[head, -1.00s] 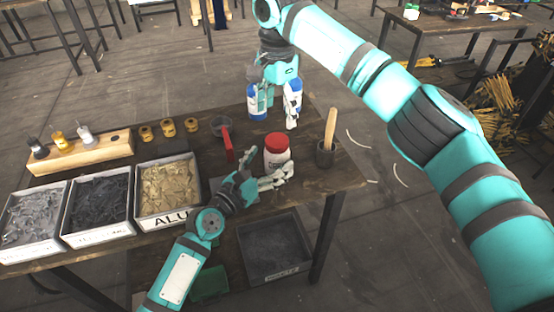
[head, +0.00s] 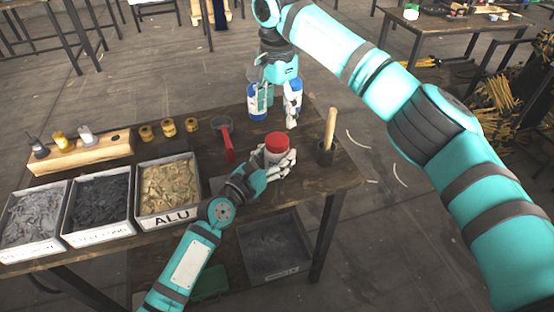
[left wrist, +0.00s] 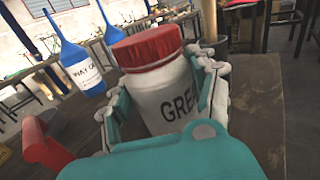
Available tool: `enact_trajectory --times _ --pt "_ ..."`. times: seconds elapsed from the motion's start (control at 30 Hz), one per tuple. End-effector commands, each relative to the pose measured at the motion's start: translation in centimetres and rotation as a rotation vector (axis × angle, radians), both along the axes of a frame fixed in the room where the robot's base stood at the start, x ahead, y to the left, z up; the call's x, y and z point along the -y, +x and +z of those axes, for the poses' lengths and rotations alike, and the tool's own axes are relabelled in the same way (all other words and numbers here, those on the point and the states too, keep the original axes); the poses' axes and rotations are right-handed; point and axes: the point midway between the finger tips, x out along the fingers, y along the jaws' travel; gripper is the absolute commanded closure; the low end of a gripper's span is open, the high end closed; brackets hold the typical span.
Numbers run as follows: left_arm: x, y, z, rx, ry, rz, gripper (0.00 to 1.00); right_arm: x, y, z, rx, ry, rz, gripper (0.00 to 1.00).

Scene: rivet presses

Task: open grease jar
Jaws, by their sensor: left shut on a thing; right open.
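The grease jar (head: 277,148) is white with a red lid and stands upright near the right end of the workbench. In the left wrist view the jar (left wrist: 165,100) shows the letters "GRE" and its lid (left wrist: 147,47) is on. My left gripper (head: 276,162) is shut on the jar's body, one finger on each side, below the lid. My right gripper (head: 274,98) is open behind the jar, pointing down, near two blue-and-white bottles. It is apart from the jar.
A blue bottle (left wrist: 73,52) stands behind the jar. A cup with a wooden handle (head: 329,130) stands right. Three bins, one marked ALU (head: 168,190), line the bench's left front.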

Motion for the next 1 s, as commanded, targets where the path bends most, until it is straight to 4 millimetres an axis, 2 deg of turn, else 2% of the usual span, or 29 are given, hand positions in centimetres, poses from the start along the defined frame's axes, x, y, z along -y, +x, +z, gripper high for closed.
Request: enact_trajectory --times 0.03,0.27,0.37,0.47,0.8,1.0 --pt "-0.02 0.00 -0.03 0.000 0.000 0.000 0.70 -0.01 -0.01 0.00 0.000 0.000 0.000 0.27" --pt "-0.04 0.00 -0.04 -0.001 0.001 0.000 1.00 0.00 0.00 0.00 0.000 0.000 0.000 0.27" --pt "-0.04 0.00 -0.05 -0.001 0.001 0.000 1.00 -0.02 -0.01 -0.01 0.000 0.000 -0.020 0.27" --pt "-0.04 0.00 -0.05 -0.001 0.001 0.000 1.00 -0.08 -0.02 -0.02 0.001 0.001 -0.119 0.27" --pt "-0.03 -0.01 -0.07 -0.001 0.001 0.000 1.00 -0.10 -0.04 -0.01 -0.001 0.000 -0.678 0.27" --pt "-0.03 -0.01 -0.09 -0.001 0.001 0.000 1.00 -0.02 -0.03 -0.85 -0.001 -0.001 -0.788 0.27"
